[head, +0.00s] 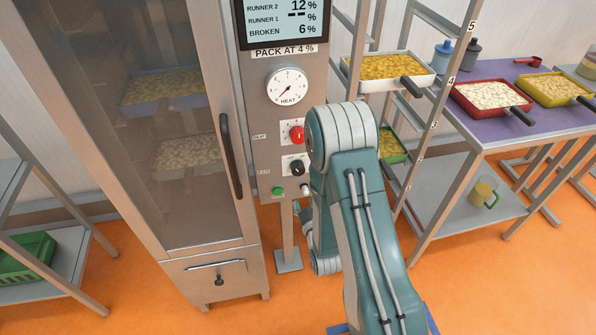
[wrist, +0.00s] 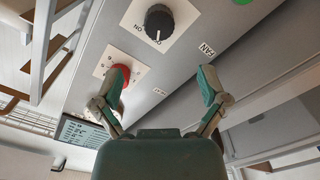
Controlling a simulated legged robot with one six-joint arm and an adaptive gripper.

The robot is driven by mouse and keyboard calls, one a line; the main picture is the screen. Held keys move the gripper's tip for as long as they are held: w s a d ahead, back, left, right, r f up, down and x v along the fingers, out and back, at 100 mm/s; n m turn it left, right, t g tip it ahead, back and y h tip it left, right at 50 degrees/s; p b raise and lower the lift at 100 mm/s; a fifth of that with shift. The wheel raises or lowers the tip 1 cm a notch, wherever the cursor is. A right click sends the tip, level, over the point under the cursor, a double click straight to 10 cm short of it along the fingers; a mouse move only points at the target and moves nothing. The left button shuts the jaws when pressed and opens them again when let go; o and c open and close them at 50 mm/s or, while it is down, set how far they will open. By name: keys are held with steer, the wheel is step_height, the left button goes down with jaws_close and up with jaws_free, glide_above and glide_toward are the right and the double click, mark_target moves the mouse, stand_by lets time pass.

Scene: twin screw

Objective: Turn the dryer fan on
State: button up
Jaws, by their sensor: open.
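The dryer's grey control panel (head: 262,100) stands right of the tall dryer door. A black knob (wrist: 159,22) on a white plate, with a FAN label (wrist: 207,50) beside it, is at the top of the wrist view; the head view also shows it (head: 297,168). Its pale pointer mark faces down in the wrist view. My gripper (wrist: 163,80) is open and empty, its fingers spread before the panel, with the black knob beyond the tips. The left finger overlaps a red knob (wrist: 122,74); contact is unclear.
The red knob (head: 297,133) and HEAT dial (head: 288,85) sit above the black knob, and a green button (head: 278,191) below it. The dryer door handle (head: 230,155) is just left. A tray rack (head: 437,90) and purple table (head: 480,128) stand right.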

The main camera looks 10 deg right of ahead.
mark_target(299, 172)
steer(key=w, duration=1)
steer(key=shift+w+f, duration=0.15)
steer(key=shift+w, duration=0.1)
steer(key=shift+c, duration=0.3)
steer(key=c, duration=1.1)
